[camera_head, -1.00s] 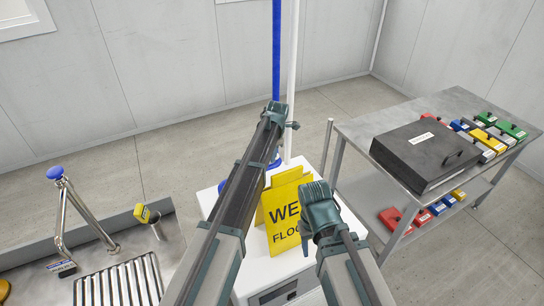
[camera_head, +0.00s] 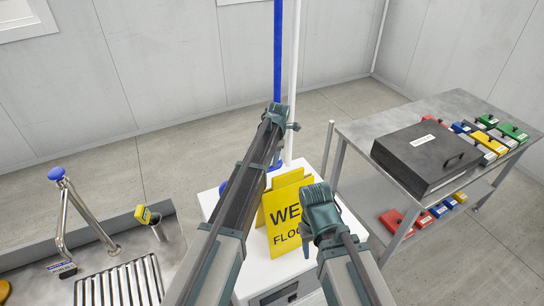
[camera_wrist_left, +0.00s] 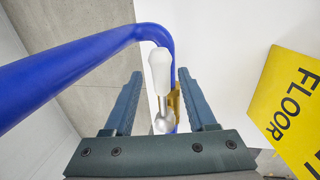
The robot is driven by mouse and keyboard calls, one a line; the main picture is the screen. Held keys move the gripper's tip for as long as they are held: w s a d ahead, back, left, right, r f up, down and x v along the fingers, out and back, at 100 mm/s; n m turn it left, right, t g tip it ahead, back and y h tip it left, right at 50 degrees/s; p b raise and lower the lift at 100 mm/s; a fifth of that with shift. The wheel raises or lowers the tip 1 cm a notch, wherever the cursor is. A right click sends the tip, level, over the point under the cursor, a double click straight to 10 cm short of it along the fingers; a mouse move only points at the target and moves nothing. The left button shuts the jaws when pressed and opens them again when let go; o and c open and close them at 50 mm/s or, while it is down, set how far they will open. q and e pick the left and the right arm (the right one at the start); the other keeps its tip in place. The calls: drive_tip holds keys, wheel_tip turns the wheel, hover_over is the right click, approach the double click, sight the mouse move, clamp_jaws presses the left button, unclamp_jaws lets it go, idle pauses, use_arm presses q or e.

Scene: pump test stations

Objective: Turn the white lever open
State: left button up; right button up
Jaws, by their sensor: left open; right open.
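The white lever (camera_wrist_left: 160,72) shows in the left wrist view, with a metal stem below it, beside a blue pipe (camera_wrist_left: 70,70) and a small yellow part. My left gripper (camera_wrist_left: 159,82) is open; its two fingers lie on either side of the lever in that view, with visible gaps. I cannot tell whether the fingertips reach the lever's depth. In the head view, my left gripper (camera_head: 279,118) is near the upright blue pipe (camera_head: 277,50), and the lever is hidden there. My right gripper (camera_head: 321,212) is open in front of the yellow sign.
A yellow wet floor sign (camera_head: 283,225) stands on a white cabinet (camera_head: 262,268) close to both arms. A white pipe (camera_head: 292,80) rises behind. A metal cart (camera_head: 352,130) with a black case (camera_head: 425,155) stands right; a roller station (camera_head: 120,285) stands left.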

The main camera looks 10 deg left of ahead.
use_arm(q)
drive_tip(key=shift+r, duration=0.1)
wheel_tip(320, 180, up, 13)
drive_tip(key=s+d+p, duration=0.1)
drive_tip(key=s+p, duration=0.1)
drive_tip(key=p, duration=1.1)
drive_tip(key=shift+d+r, duration=0.15)
drive_tip(key=shift+d, duration=0.1)
drive_tip(key=shift+s, duration=0.1)
